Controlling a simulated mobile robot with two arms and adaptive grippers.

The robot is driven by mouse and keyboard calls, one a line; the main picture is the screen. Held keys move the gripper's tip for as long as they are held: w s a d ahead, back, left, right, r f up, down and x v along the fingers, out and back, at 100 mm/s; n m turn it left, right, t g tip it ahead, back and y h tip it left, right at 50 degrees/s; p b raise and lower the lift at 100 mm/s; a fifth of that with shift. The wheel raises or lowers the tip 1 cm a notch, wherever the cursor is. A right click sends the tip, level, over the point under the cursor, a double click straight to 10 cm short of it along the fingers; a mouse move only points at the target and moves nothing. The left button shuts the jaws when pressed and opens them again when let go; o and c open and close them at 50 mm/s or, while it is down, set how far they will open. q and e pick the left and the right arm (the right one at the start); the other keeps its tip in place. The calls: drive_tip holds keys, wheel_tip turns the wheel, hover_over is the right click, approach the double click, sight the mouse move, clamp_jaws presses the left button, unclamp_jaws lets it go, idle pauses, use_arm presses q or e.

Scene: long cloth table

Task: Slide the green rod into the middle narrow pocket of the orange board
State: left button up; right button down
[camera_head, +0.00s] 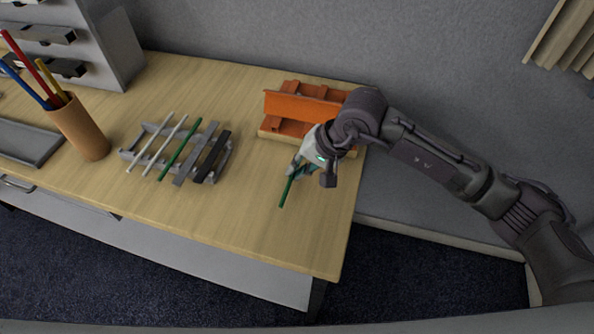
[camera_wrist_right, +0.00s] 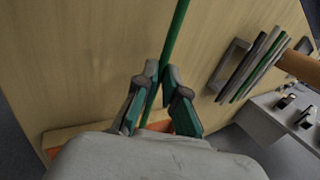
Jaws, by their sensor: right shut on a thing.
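A green rod (camera_head: 286,190) is held by my right gripper (camera_head: 297,172), in front of the orange board (camera_head: 309,108) at the table's right end. In the right wrist view the rod (camera_wrist_right: 178,35) runs up and away from between the fingers of the right gripper (camera_wrist_right: 160,88), which are shut on it. The board is partly hidden by my right arm in the head view. Only a little orange (camera_wrist_right: 157,126) shows behind the gripper in the wrist view, and its middle narrow pocket cannot be made out. My left gripper is not in view.
A grey rack (camera_head: 131,155) left of the board bears several rods and bars, one of them green (camera_head: 179,149). A brown cup (camera_head: 83,128) with coloured sticks and a grey tray (camera_head: 28,143) stand farther left. The tabletop (camera_head: 235,220) in front is clear up to its edge.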

drive_tip(key=shift+w+d+b, duration=0.5)
drive_tip(key=shift+w+b, duration=0.55)
drive_tip(key=shift+w, duration=0.55)
drive_tip(key=shift+w+d+b, duration=0.55)
drive_tip(key=shift+w+b, duration=0.45)
drive_tip(key=shift+w, duration=0.6)
drive_tip(key=shift+w+d+b, duration=0.5)
drive_tip(key=shift+w+b, duration=0.55)
drive_tip(key=shift+w, duration=0.55)
drive_tip(key=shift+s, duration=0.1)
drive_tip(key=shift+s+a+b, duration=0.15)
drive_tip(key=shift+s+a, duration=0.15)
drive_tip(key=shift+s, duration=0.55)
drive_tip(key=shift+s+a+b, duration=0.15)
drive_tip(key=shift+s+a, duration=0.15)
drive_tip(key=shift+s, duration=0.55)
drive_tip(key=shift+s+a+b, duration=0.15)
drive_tip(key=shift+s+a, duration=0.15)
drive_tip(key=shift+s, duration=0.55)
drive_tip(key=shift+s+a+b, duration=0.25)
drive_tip(key=shift+s, duration=0.6)
drive_tip(key=shift+s+a+b, duration=0.25)
drive_tip(key=shift+s+a, duration=0.05)
drive_tip(key=shift+s, duration=0.55)
drive_tip(key=shift+s+a+b, duration=0.25)
drive_tip(key=shift+s, duration=0.6)
drive_tip(key=shift+b, duration=0.55)
